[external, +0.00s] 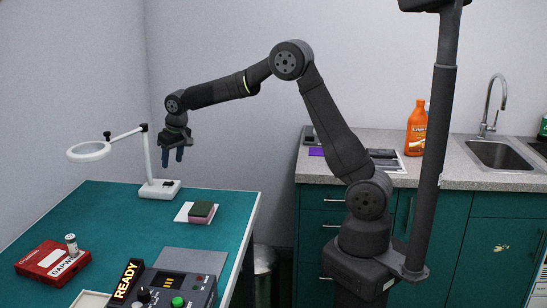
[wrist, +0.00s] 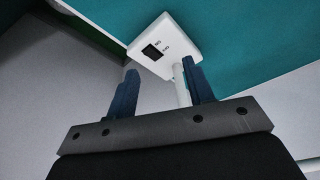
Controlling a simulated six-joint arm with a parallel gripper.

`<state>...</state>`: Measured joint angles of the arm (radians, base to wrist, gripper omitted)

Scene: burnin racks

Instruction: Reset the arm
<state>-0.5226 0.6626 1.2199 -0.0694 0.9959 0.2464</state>
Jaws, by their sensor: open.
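My gripper (external: 173,155) hangs in the air above the back right part of the green table (external: 120,213), fingers pointing down. Its two blue fingers are apart with nothing between them. In the wrist view my gripper (wrist: 158,92) also shows spread fingers. Beyond them is the white base (wrist: 180,38) of the magnifier lamp, with its pole (wrist: 180,85) seen between the fingers. In the external view the gripper is apart from the lamp's pole.
The magnifier lamp (external: 158,190) stands at the table's back. A sponge (external: 202,210) lies on a white pad nearby. A red box (external: 52,262) with a small jar (external: 72,243) sits front left. A control box (external: 172,288) with a READY sign is at the front. A counter (external: 460,172) with an orange bottle (external: 416,128) stands right.

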